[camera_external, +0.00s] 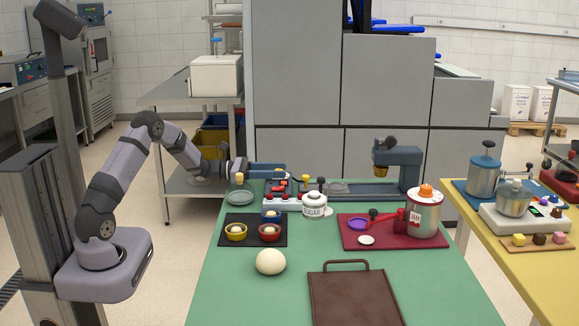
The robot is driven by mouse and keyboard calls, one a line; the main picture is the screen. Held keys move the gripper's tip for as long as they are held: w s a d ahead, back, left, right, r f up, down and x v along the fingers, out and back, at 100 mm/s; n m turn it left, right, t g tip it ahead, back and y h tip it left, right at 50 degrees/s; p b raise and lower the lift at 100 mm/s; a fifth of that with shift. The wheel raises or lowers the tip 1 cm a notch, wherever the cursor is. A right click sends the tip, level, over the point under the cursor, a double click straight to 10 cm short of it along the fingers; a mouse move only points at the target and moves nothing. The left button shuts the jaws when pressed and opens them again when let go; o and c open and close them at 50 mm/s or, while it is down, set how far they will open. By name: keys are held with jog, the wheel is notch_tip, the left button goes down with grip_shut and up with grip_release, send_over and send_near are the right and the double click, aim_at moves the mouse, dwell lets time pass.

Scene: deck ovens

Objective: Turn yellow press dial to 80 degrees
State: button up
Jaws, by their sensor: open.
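A blue-grey press (408,170) stands at the back right of the green table. A small yellow part (381,157) shows at its head; it may be the dial, but its angle is too small to read. My gripper (246,170) is at the table's back left edge, level with the panel's back and well left of the press. It appears empty; its fingers are small and partly unclear.
A sugar jar (314,205) stands beside the panel. A jam can (425,211) stands on a red mat (352,240) in front of the press. A dark mat (253,222) holds small bowls. A dough ball (270,262) and brown board (350,300) lie in front.

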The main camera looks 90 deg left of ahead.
aim_at(290, 176)
jog(key=shift+w, duration=2.45)
jog(key=c, duration=1)
jog(key=shift+c, duration=0.2)
jog(key=shift+s+d+m+g+h, duration=0.15)
jog(key=shift+d+m+h, duration=0.1)
jog(key=shift+m+h, duration=0.8)
jog(key=shift+w+d+m+g+h, duration=0.2)
jog(key=shift+m+h, duration=0.35)
jog(key=shift+h, duration=0.9)
jog(key=o, duration=1)
